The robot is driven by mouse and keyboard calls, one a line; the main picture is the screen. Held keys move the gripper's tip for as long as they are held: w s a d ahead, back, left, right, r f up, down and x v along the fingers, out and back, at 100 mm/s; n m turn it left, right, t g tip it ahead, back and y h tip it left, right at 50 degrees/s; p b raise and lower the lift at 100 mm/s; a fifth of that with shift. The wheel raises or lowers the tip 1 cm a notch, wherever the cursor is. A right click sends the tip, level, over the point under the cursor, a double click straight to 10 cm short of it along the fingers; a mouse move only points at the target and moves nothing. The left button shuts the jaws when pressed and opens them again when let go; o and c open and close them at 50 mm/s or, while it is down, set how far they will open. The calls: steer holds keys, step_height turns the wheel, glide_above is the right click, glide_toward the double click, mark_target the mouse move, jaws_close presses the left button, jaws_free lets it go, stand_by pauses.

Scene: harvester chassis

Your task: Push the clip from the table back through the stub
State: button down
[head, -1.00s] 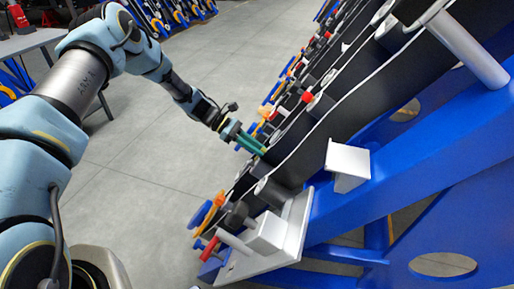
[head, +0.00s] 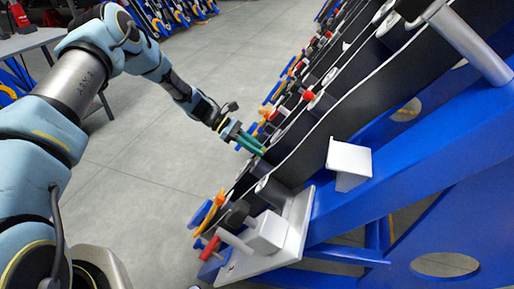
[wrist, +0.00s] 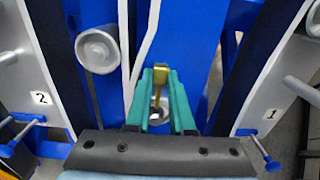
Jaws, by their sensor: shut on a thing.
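My gripper (head: 263,150) reaches from the upper left to the side of the chassis row in the head view. In the wrist view its two green fingers (wrist: 160,76) are shut on a small brass-coloured clip (wrist: 160,80) between their tips. The clip stands in front of a blue beam. A grey round part (wrist: 158,111), perhaps the stub, shows between the fingers below the clip. I cannot tell whether the clip is in it. In the head view the clip is too small to make out. The table (head: 25,42) is at the upper left.
In the wrist view, a grey cylinder (wrist: 97,50) stands left of the fingers. Plates marked 2 (wrist: 41,98) and 1 (wrist: 271,115) with blue-handled bolts flank the gripper. Black and blue chassis beams (head: 430,150) fill the head view's right. Grey floor (head: 130,165) is open at left.

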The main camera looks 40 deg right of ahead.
steer(key=shift+w+a+f+b, duration=0.2)
steer(key=shift+w+f+b, duration=0.15)
steer(key=shift+f+b, duration=0.3)
steer(key=shift+w+a+f+b, duration=0.3)
steer(key=shift+f+b, duration=0.2)
steer(key=shift+f, duration=0.4)
steer(key=shift+w+a+f+b, duration=0.15)
steer(key=shift+w+f+b, duration=0.25)
steer(key=shift+f+b, duration=0.25)
steer(key=c, duration=0.7)
jaws_free()
steer(key=v, duration=1)
steer(key=shift+w+a+r+b, duration=0.2)
steer(key=shift+w+b, duration=0.1)
steer(key=shift+b, duration=0.15)
